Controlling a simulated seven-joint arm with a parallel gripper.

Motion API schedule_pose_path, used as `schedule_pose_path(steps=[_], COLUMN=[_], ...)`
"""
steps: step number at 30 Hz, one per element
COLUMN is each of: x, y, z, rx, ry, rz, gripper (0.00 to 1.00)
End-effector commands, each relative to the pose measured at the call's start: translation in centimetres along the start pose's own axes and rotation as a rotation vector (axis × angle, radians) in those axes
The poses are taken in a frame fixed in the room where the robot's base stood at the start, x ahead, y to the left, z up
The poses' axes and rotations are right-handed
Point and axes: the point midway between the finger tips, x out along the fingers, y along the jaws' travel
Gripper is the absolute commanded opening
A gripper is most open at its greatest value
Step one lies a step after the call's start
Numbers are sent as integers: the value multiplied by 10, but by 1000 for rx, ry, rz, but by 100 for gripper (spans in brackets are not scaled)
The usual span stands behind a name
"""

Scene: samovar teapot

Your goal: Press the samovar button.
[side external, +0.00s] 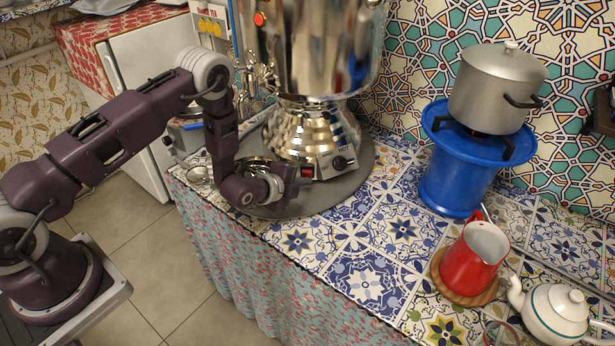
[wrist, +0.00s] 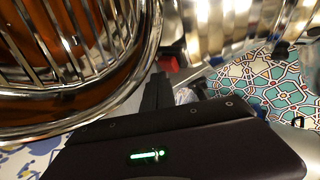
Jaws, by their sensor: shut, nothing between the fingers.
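The tall chrome samovar (side external: 312,60) stands on a round grey mat (side external: 345,190) at the counter's back left. Its base has a small panel with a black knob (side external: 340,163) and a red button (side external: 307,172). In the wrist view a red part (wrist: 172,53), likely the same button, shows just beyond my fingers, partly hidden by them. My gripper (side external: 293,178) is low in front of the samovar base, its fingers pointing at the red button. In the wrist view my gripper (wrist: 158,88) is shut and empty. I cannot tell whether the fingertips touch the button.
A chrome slatted bowl or tray (wrist: 70,60) is close to my gripper in the wrist view. Right of the samovar are a blue stand (side external: 455,180) with a grey pot (side external: 497,90), a red jug (side external: 470,262) and a white teapot (side external: 555,312). The tiled counter between is clear.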

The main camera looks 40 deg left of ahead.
Motion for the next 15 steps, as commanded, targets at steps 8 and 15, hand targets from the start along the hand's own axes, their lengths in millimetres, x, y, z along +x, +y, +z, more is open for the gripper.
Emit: schedule_pose_path(steps=[8,15], x=[-3,-20], y=[2,15], z=[-2,-16], rx=[0,0], ry=[1,3], rz=[-1,3], gripper=[0,0])
